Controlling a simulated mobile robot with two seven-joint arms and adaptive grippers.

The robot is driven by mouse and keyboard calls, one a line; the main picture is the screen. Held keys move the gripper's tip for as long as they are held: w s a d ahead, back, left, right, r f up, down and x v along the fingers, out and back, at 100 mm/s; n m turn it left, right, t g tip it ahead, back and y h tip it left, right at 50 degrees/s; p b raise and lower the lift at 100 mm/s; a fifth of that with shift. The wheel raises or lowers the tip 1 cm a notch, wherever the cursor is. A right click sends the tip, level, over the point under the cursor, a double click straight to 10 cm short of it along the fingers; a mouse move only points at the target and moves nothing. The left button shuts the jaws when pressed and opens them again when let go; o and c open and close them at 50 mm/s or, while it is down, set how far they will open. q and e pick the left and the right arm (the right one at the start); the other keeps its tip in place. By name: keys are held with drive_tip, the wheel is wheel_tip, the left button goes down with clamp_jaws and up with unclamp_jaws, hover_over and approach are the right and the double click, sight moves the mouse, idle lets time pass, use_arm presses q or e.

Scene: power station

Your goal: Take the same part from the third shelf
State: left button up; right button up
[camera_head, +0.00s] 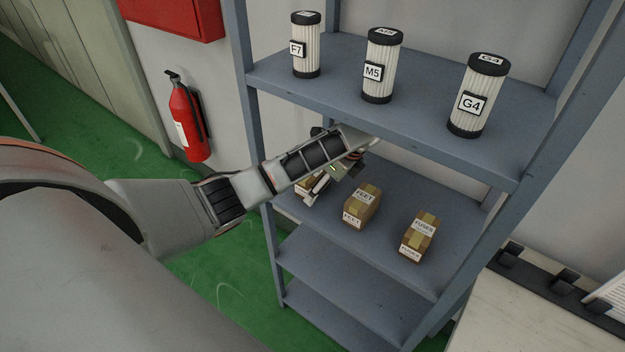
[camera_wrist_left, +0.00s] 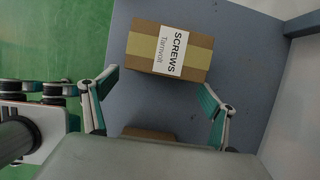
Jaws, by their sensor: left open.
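A small brown cardboard box (camera_head: 305,186) lies at the left end of the shelf below the filters, partly hidden by my left gripper (camera_head: 327,184). In the left wrist view a taped box labelled SCREWS (camera_wrist_left: 148,46) lies just ahead of my open, empty left gripper (camera_wrist_left: 161,84), its fingers apart on either side of the box's near end. Two more taped boxes are on this shelf in the head view: a middle one (camera_head: 362,207) with a small label and one labelled FUSES (camera_head: 420,237) at the right. My right gripper is not in view.
Filters marked F7 (camera_head: 306,45), M5 (camera_head: 381,66) and G4 (camera_head: 478,96) stand on the shelf above my left forearm. The shelf (camera_head: 330,268) below the boxes looks bare. Blue uprights frame the rack. A red extinguisher (camera_head: 187,120) hangs at left.

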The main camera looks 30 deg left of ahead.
use_arm(q)
drive_tip(key=a, duration=0.5)
drive_tip(key=shift+w+a+f, duration=0.1)
drive_tip(key=shift+w+a, duration=0.1)
drive_tip(key=shift+a, duration=0.05)
drive_tip(key=shift+w+f, duration=0.1)
drive_tip(key=shift+f, duration=0.35)
drive_tip(key=c, duration=1.4)
